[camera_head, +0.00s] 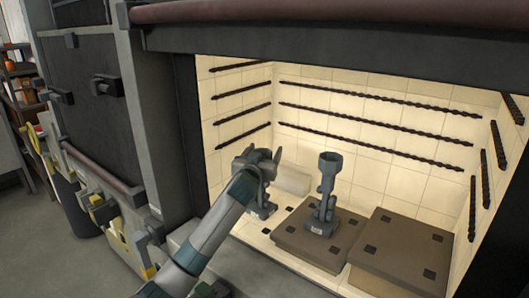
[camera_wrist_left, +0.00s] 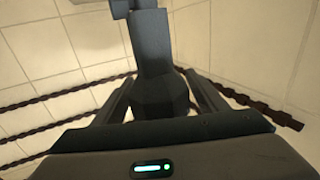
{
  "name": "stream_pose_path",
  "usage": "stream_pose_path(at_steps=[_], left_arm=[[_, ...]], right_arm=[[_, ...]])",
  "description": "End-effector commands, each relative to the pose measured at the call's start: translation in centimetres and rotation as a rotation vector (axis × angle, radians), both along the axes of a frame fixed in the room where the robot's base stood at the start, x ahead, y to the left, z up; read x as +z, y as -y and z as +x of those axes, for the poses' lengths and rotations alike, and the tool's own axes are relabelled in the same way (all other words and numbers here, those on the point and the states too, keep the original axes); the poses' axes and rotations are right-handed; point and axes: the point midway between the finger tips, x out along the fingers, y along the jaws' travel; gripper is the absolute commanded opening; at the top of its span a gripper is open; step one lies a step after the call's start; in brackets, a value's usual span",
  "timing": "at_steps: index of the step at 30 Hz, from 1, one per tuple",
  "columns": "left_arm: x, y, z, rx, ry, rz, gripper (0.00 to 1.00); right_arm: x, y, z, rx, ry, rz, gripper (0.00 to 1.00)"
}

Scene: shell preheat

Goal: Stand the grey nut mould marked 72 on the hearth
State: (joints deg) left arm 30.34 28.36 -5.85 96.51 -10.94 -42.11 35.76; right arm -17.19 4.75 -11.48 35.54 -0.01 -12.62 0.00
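A grey mould (camera_head: 262,209) stands upright at the left inside the lit chamber, its foot on the pale floor beside a brown slab. My left gripper (camera_head: 265,160) is at its upper part and hides much of it. In the left wrist view the grey mould (camera_wrist_left: 160,90) is between the two fingers of my left gripper (camera_wrist_left: 160,85). Whether they press on it cannot be told. A second grey mould (camera_head: 324,190) with a cup-like top stands upright on the brown slab (camera_head: 295,243). My right gripper is out of view.
Another brown slab (camera_head: 408,245) lies to the right, bare on top. A pale roll (camera_head: 292,180) lies behind the moulds. Dark twisted rods (camera_head: 370,122) line the tiled walls. A dark lintel (camera_head: 330,48) spans the opening above my arm.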

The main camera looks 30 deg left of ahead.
Motion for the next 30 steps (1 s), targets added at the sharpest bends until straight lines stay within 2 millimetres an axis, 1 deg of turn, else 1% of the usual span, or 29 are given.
stream_pose_path(at_steps=[5,11,17,24,30], left_arm=[[0.4,0.0,0.0,0.000,0.001,0.001,0.66],[0.1,0.4,-1.1,0.000,0.001,0.000,0.66],[0.0,1.2,-3.4,-0.002,0.001,-0.001,0.66],[-0.1,2.4,-7.1,-0.001,0.001,0.000,0.66],[0.1,3.3,-9.8,-0.002,0.002,0.000,0.66]], right_arm=[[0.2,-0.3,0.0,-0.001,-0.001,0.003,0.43],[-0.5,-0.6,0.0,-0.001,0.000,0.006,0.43],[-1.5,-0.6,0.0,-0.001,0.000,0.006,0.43],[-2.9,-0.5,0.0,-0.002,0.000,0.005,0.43],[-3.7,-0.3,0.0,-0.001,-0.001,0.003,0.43]])
